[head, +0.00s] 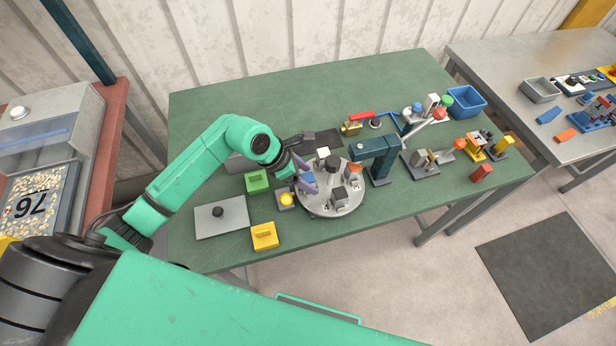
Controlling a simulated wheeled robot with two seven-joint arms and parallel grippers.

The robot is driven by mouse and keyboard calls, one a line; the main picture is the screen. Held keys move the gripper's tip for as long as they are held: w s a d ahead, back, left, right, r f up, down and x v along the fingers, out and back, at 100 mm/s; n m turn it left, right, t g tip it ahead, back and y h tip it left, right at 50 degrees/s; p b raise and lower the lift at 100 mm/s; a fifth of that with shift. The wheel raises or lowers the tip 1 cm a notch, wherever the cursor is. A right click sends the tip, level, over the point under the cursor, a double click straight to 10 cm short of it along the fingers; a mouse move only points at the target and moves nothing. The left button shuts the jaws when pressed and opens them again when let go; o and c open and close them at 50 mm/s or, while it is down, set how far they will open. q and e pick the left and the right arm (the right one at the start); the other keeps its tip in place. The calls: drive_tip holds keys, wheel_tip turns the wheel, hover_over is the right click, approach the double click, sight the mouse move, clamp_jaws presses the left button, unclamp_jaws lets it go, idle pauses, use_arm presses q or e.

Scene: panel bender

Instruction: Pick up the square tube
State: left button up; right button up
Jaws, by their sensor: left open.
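My left gripper (306,178) is over the left edge of the round grey turntable (347,205) on the green bench. Its purple-grey fingers are open and point down to the right. A small blue piece (308,178) shows between or just behind the fingers; I cannot tell whether they touch it. No part is clearly recognisable as a square tube at this size. The turntable carries several small parts, among them a dark grey block (339,194) and an orange-red piece (354,168). My right gripper is not in view.
A green box (257,183), a yellow box (264,237), a yellow button (286,200) and a grey plate (234,219) lie left of the turntable. A dark teal press (379,165) stands close on its right. The bench's back left (220,115) is clear.

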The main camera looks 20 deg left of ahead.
use_arm(q)
drive_tip(key=shift+d+f, duration=0.2)
drive_tip(key=shift+f, duration=0.2)
clamp_jaws()
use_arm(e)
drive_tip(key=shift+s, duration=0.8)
